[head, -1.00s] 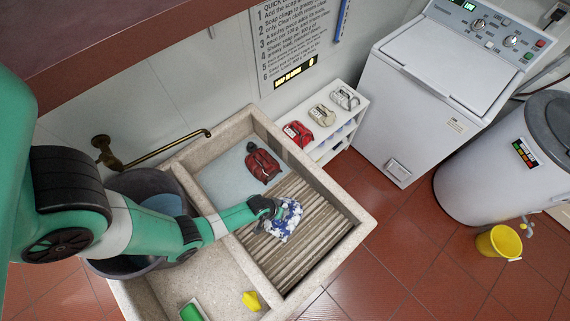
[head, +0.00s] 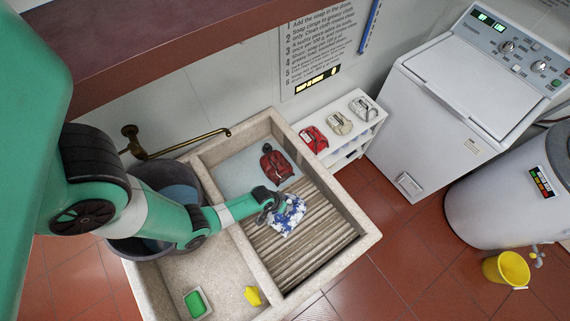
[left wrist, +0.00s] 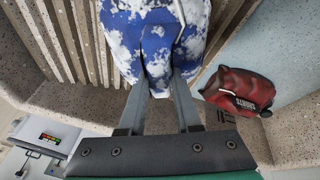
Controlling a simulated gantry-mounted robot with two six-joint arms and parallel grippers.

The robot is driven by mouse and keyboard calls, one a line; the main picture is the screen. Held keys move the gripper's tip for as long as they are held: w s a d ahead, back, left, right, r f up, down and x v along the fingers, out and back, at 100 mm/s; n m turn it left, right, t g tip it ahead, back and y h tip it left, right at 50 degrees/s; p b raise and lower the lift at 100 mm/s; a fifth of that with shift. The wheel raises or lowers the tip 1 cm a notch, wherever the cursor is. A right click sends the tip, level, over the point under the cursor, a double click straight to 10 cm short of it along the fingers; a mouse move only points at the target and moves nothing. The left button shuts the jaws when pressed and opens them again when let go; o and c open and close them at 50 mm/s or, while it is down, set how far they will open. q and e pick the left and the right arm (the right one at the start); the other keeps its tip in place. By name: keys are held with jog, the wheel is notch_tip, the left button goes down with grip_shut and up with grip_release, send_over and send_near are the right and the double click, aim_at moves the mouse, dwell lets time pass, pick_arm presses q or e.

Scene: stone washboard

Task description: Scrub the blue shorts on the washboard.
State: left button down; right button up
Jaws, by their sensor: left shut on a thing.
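The blue shorts (head: 289,216) are bunched on the ridged washboard (head: 300,245), near its upper left part, with white patches like suds over them. My left gripper (head: 270,205) reaches in from the left and is shut on the shorts. In the left wrist view, the fingers (left wrist: 160,95) pinch the lower edge of the shorts (left wrist: 155,35), and the washboard ridges (left wrist: 75,40) show beside and behind them. My right gripper is not in view.
A red item (head: 276,163) lies in the pale upper part of the basin. A green soap dish (head: 197,303) and a yellow object (head: 253,296) sit in the left basin. A dark tub (head: 165,190) stands by the brass tap (head: 180,147). The stone rim (head: 345,200) borders the washboard.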

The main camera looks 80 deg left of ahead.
pick_arm(q)
notch_tip(320, 180, up, 5)
jog(key=p, duration=0.4)
jog(key=shift+w+r, duration=0.1)
jog(key=c, duration=1.2)
grip_release()
grip_shut()
